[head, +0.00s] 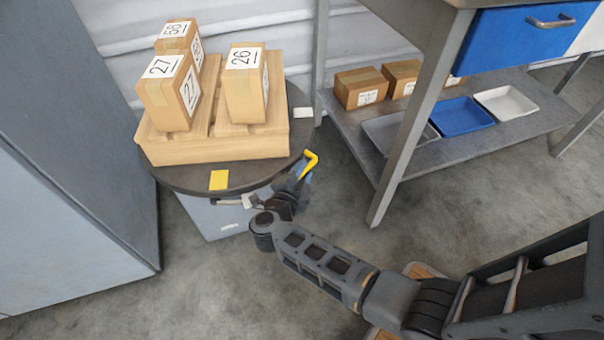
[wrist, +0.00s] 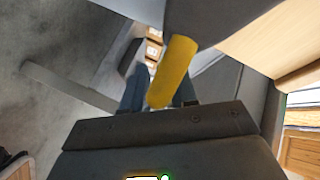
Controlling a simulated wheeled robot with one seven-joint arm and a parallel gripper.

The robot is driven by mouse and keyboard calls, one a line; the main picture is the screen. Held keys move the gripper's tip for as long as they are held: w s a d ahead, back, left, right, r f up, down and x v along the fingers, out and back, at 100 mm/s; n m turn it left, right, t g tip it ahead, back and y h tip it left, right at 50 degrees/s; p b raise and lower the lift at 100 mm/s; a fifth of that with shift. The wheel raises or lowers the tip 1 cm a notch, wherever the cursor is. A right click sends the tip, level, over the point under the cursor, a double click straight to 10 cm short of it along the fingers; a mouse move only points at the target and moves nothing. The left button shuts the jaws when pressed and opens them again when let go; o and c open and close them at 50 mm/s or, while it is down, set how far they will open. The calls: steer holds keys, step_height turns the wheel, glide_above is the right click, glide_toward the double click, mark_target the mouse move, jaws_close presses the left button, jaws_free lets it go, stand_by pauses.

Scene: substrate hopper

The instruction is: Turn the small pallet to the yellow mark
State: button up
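The small wooden pallet (head: 215,150) lies on a round dark turntable (head: 170,178) and bears cardboard boxes labelled 27 (head: 172,92), 56 (head: 178,38) and 26 (head: 246,85). A yellow mark (head: 219,180) is on the turntable's front edge; a white mark (head: 303,113) is at its right edge. My gripper (head: 299,180) is at this handle. In the wrist view, the handle (wrist: 175,70) passes between my gripper's dark blue fingers (wrist: 158,95). Whether they press on it is unclear.
A grey workbench (head: 400,120) with a blue drawer (head: 515,35) stands at right; its lower shelf holds cardboard boxes (head: 360,88) and trays (head: 460,116). A large grey cabinet (head: 70,120) stands close at left. The floor in front is mostly clear.

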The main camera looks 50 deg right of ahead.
mark_target(315, 160)
steer(key=shift+c, duration=0.3)
jaws_close()
steer(key=d+n+t+p, duration=0.1)
steer(key=d, duration=0.1)
steer(key=d+t+y+p, duration=0.1)
steer(key=d, duration=0.1)
steer(key=d+n+t, duration=0.1)
steer(key=d, duration=0.2)
steer(key=shift+w+r+n+p, duration=0.15)
steer(key=shift+w+n+p, duration=0.15)
steer(key=shift+p, duration=0.1)
steer(key=shift+d+n+t+y, duration=0.3)
steer(key=shift+d+t, duration=0.1)
steer(key=shift+d, duration=0.1)
